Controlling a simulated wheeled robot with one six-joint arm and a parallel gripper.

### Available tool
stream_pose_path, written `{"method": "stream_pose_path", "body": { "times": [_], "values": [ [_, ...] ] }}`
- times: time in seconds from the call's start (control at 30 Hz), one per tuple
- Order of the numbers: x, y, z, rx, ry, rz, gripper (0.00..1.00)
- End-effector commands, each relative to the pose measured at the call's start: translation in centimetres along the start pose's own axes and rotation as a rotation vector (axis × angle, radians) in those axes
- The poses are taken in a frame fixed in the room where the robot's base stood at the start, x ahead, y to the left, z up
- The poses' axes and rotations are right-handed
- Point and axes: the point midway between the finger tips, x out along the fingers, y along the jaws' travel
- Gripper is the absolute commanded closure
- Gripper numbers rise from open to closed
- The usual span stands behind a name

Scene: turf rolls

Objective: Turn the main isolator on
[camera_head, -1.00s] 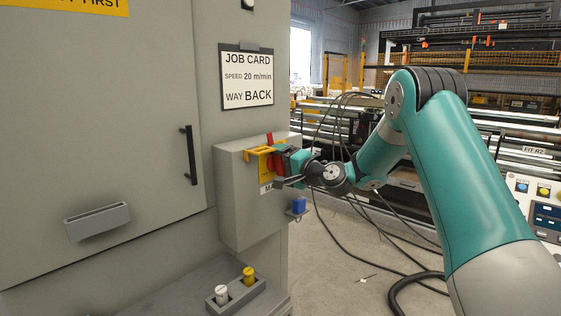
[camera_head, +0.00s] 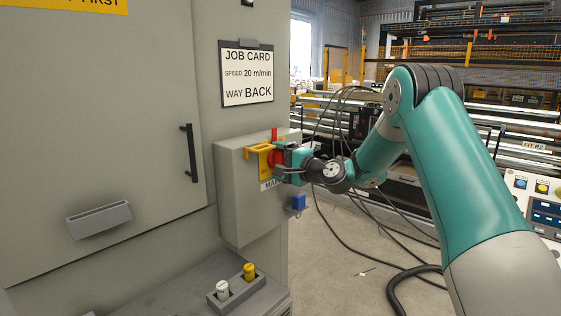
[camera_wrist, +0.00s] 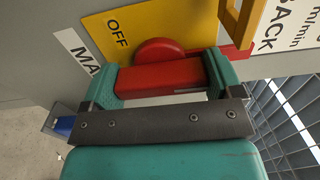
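The main isolator (camera_head: 240,185) is a grey box on the side of the large cabinet, with a yellow plate (camera_wrist: 112,30) and a red rotary handle (camera_wrist: 160,76). The plate reads OFF in the wrist view. In the head view my gripper (camera_head: 279,160) is at the plate and covers most of the handle. In the wrist view my gripper (camera_wrist: 166,80) has one green finger at each end of the red handle. No clear gap shows between fingers and handle, so it looks shut on it. The handle's exact pointing is partly hidden.
A yellow bracket (camera_head: 257,150) sticks out beside the handle, and a blue padlock-like block (camera_head: 299,202) hangs below right. A job card (camera_head: 247,78) is above. A holder with a white and a yellow peg (camera_head: 238,289) is below. Cables lie on the floor.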

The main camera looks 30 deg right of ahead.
Motion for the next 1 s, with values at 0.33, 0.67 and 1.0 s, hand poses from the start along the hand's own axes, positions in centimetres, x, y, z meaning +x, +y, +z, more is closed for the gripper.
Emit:
{"method": "stream_pose_path", "body": {
  "times": [0.33,0.67,1.0],
  "values": [
    [-0.2,0.1,0.0,0.001,0.002,0.0,0.0],
    [-6.2,0.5,-0.3,0.001,0.009,0.0,0.0],
    [-14.4,0.4,-0.3,0.001,0.01,0.0,0.0]
  ]
}}
